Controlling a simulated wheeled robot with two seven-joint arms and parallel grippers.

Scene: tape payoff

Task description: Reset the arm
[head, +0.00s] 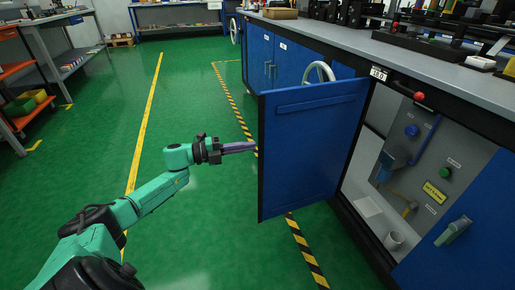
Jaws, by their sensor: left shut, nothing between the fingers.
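My left arm (150,195) is green and black and reaches in from the lower left over the green floor. Its gripper (254,147) has its purple fingers shut and empty, pointing right. The fingertips are at the left edge of an open blue cabinet door (305,155); I cannot tell whether they touch it. My right gripper is not in view.
An orange shelf (18,95) stands at the left. The floor between is clear.

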